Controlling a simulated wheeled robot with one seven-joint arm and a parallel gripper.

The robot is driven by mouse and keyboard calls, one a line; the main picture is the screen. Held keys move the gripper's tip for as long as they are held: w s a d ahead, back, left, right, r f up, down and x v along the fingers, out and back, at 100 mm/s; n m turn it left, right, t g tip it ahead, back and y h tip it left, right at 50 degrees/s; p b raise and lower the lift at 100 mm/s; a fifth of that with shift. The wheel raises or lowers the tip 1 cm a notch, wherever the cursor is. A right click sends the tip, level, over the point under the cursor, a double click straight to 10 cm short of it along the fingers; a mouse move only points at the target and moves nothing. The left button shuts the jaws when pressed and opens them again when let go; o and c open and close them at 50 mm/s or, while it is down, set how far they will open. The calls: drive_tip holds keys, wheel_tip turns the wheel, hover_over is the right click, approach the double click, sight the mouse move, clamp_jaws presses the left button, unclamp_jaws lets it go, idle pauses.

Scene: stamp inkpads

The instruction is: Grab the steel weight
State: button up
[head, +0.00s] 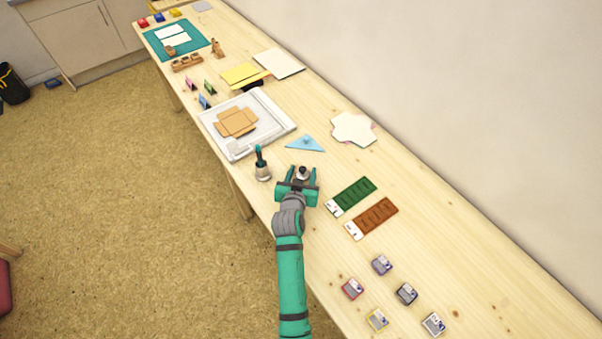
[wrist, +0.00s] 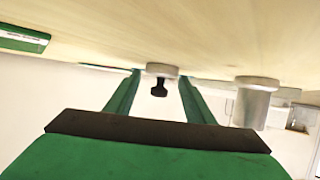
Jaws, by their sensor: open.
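The steel weight (head: 302,175), a short silver disc with a black knob, stands on the wooden table. In the wrist view, which looks upside down, the weight (wrist: 161,71) shows between the tips of my fingers, with its knob pointing down in the picture. My gripper (head: 301,177) is open, with one finger on each side of the weight. In the wrist view, gaps show between the weight and both fingers of my gripper (wrist: 160,80). I cannot tell exactly how far the fingertips reach past it.
A silver cup (head: 263,174) with a teal-handled tool stands close left of my gripper; the cup (wrist: 254,105) is at right in the wrist view. A blue triangle (head: 305,144) lies behind. Green (head: 352,196) and brown (head: 372,218) strips lie to the right. Several inkpads (head: 406,293) lie nearer.

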drive_tip(key=shift+w+d+f, duration=0.15)
drive_tip(key=shift+w+f, duration=0.05)
drive_tip(key=shift+w, duration=0.25)
drive_tip(key=c, duration=0.9)
drive_tip(key=shift+c, duration=1.2)
drive_tip(key=shift+r, duration=0.1)
